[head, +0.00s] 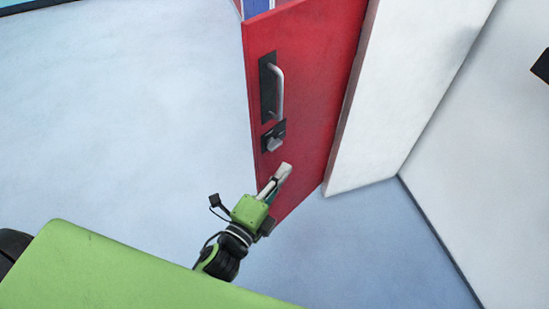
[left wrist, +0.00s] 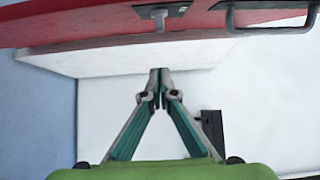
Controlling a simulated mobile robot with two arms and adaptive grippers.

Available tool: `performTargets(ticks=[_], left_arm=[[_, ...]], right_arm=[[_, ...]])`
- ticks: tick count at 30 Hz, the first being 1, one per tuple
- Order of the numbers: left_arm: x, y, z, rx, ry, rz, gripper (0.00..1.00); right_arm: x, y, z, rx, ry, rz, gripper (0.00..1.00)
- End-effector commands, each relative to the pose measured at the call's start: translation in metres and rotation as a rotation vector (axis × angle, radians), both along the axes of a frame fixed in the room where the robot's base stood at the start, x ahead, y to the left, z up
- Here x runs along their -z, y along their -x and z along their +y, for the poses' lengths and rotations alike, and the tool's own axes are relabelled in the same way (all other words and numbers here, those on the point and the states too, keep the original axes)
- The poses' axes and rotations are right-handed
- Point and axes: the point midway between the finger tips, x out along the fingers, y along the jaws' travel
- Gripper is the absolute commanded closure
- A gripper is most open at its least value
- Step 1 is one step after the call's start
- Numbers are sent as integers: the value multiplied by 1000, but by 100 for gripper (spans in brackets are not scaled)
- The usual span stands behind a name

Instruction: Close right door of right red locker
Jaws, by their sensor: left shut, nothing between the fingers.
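The red locker door (head: 315,90) stands open in the head view, with a silver bar handle (head: 279,92) on a black plate and a lock knob (head: 274,142) below it. My left gripper (head: 284,171) is shut and empty, just in front of the door's lower part, below the knob; I cannot tell whether it touches. In the left wrist view the shut fingertips (left wrist: 159,72) show below the door (left wrist: 90,24), with the knob (left wrist: 159,20) above them and the handle (left wrist: 270,28) at the upper right. My right gripper is not in view.
A white panel (head: 395,90) stands right behind the door. A white wall (head: 480,140) rises at the right. Pale blue floor (head: 120,120) lies clear to the left. A bit of blue and white (head: 257,7) shows past the door's top.

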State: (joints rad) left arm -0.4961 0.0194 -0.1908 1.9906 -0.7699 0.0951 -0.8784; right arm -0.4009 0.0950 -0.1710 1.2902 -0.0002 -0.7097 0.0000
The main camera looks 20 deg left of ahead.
Motion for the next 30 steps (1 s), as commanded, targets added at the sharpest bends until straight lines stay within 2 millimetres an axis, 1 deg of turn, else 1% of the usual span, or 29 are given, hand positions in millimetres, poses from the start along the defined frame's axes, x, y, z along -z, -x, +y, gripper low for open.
performTargets(ticks=[1, 2, 3, 6, 9, 15, 26, 30], left_arm=[[-1, -11, -3, 1, 0, -3, 100], [-2, -16, -4, 2, 1, -3, 100], [0, -21, -2, 1, -3, -1, 100], [0, -27, 15, 0, -5, 1, 100], [1, -32, 24, 1, -3, 1, 100], [1, -35, 31, 0, 1, 2, 100], [1, -35, 33, 1, 0, 2, 100], [1, -34, 42, 11, -3, 1, 100]], right_arm=[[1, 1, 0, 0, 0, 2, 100], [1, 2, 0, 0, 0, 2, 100], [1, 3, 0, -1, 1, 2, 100], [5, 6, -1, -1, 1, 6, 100], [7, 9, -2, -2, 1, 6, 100], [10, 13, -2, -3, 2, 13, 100], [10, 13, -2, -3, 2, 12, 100], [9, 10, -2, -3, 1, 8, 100]])
